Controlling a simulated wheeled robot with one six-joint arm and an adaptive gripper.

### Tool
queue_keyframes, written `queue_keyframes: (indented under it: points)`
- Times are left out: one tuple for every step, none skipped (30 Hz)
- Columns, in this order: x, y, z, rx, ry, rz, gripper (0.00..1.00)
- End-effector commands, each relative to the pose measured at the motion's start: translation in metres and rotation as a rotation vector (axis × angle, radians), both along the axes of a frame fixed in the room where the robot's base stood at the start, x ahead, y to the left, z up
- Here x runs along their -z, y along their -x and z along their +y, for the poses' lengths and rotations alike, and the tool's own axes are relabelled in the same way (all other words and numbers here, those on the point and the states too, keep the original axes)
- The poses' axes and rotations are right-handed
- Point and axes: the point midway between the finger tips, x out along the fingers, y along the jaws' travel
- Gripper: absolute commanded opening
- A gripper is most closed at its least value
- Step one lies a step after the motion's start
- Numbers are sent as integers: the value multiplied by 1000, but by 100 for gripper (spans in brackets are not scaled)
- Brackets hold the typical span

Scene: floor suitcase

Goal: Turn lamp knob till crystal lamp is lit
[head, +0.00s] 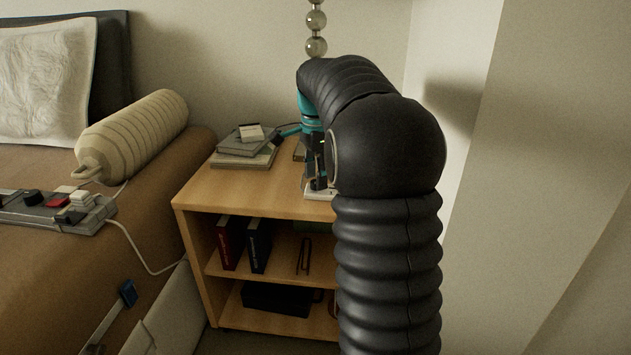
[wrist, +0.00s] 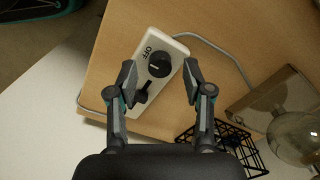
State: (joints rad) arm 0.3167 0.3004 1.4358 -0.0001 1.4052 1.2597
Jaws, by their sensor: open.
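The lamp knob (wrist: 160,64) is a round black dial with a white mark, on a white control box (wrist: 180,49) lettered OFF. A black slider or lever sits lower on the same box. In the head view, part of the white box (head: 320,194) shows at the nightstand's front edge. My gripper (wrist: 160,82) is open, its fingers on either side of the box near the knob; I cannot tell whether they touch it. The crystal lamp (head: 316,47) is a stack of clear balls with no visible glow. In the wrist view, a clear ball (wrist: 297,136) shows at the right edge.
The wooden nightstand (head: 235,190) carries a stack of books (head: 243,156) at back left. A bed with a bolster (head: 135,135) and a power strip (head: 55,211) stands left. A black wire frame (wrist: 240,148) and grey cable (wrist: 215,50) lie near the box. A wall is at right.

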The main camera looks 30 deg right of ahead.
Motion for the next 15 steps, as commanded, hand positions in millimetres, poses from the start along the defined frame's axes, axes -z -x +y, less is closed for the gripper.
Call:
queue_keyframes:
  points:
    - [4,0,0,0,0,1,51]
    - [5,0,0,0,0,1,51]
    - [7,0,0,0,0,1,51]
    - [7,0,0,0,0,0,51]
    - [8,0,0,0,0,0,51]
    - [8,0,0,0,0,0,51]
    - [8,0,0,0,0,0,51]
    - [8,0,0,0,0,0,51]
    - [8,0,0,0,0,0,51]
    - [8,0,0,0,0,0,51]
    - [8,0,0,0,0,0,51]
    - [8,0,0,0,0,0,51]
    - [8,0,0,0,0,0,46]
    - [8,0,0,0,0,0,38]
    - [8,0,0,0,0,0,28]
